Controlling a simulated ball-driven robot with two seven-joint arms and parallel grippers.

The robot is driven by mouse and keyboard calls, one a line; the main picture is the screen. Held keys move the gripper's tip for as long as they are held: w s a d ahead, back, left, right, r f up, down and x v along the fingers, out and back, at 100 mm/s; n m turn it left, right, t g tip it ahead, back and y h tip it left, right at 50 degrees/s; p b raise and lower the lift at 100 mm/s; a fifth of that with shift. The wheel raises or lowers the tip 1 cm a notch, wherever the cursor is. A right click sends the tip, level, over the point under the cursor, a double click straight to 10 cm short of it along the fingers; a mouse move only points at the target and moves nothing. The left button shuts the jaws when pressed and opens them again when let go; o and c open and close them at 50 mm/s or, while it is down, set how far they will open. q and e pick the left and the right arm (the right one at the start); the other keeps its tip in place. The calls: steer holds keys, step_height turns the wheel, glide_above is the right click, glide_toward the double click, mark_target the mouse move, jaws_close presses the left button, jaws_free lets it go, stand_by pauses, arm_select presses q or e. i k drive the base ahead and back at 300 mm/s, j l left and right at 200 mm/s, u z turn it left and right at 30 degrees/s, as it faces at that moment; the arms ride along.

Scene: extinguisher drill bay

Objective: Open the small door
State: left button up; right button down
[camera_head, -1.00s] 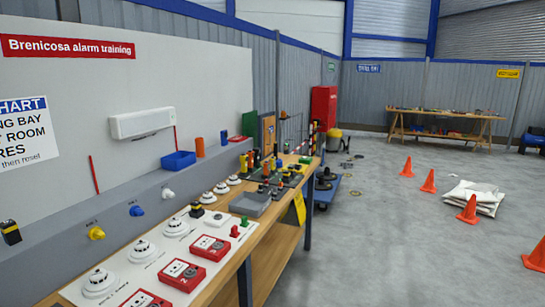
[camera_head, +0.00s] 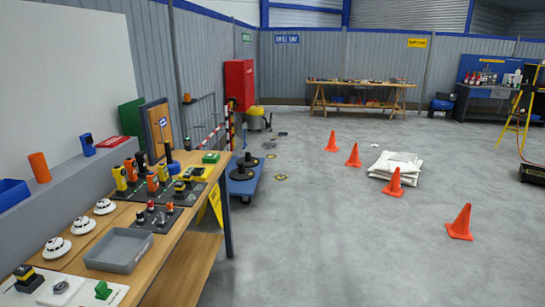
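A small wood-coloured door panel (camera_head: 161,134) in a dark frame, with a small blue and white sign on it, stands upright at the far end of the workbench at left. It looks shut, but it is small and seen at an angle, so I cannot be sure. A tall red cabinet (camera_head: 239,84) stands farther back against the grey wall, its front closed as far as I can tell. Neither of my grippers is in view.
The wooden workbench (camera_head: 200,264) carries orange and yellow handheld units, white detectors and a grey tray (camera_head: 119,250). A blue trolley (camera_head: 246,181) stands beyond its end.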

mark_target(158, 117)
steer(key=i, duration=2.25)
